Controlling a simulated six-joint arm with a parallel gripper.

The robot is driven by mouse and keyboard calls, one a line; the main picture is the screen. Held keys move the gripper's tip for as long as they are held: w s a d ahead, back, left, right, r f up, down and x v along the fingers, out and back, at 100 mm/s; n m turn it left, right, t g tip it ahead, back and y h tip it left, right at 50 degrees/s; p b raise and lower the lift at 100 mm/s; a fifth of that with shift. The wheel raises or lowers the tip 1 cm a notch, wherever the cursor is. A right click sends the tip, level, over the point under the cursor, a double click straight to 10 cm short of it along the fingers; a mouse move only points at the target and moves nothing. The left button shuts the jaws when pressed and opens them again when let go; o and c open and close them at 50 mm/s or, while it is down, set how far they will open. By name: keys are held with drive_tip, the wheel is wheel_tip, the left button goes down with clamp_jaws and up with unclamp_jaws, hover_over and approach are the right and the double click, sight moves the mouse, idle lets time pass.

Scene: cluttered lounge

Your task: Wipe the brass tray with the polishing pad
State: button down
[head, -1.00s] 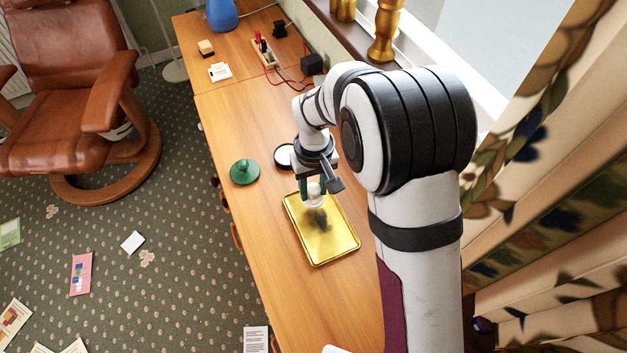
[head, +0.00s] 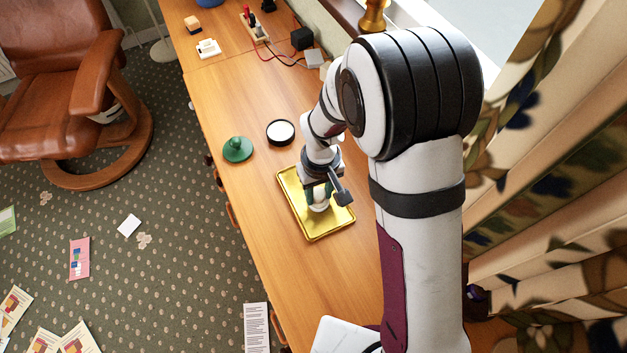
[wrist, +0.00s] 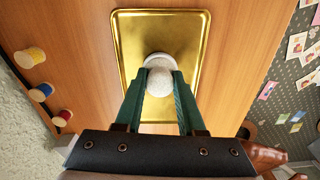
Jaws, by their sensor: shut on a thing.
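The brass tray (head: 316,232) is a shiny gold rectangle with a raised rim, lying flat on the wooden desk. It also shows in the wrist view (wrist: 135,35). My gripper (head: 319,194) is over the tray, its green fingers shut on the white rounded knob of the polishing pad (head: 320,206). In the wrist view the pad (wrist: 158,72) sits between the fingertips (wrist: 161,80), over the tray's middle. The pad is at or very near the tray surface; I cannot tell whether it touches. Its underside is hidden.
A green knobbed object (head: 238,150) and a round black tin with white contents (head: 280,132) stand beyond the tray. Several spools (wrist: 40,92) show at the left in the wrist view. A silver device (head: 342,335) lies nearer. Bare desk lies left of the tray.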

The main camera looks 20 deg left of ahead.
drive_tip(key=shift+s+d, duration=0.6)
drive_tip(key=shift+w+a, duration=2.45)
drive_tip(key=shift+a, duration=0.05)
drive_tip(key=shift+w+a+r, duration=0.1)
drive_tip(key=shift+r, duration=0.05)
wheel_tip(320, 180, up, 8)
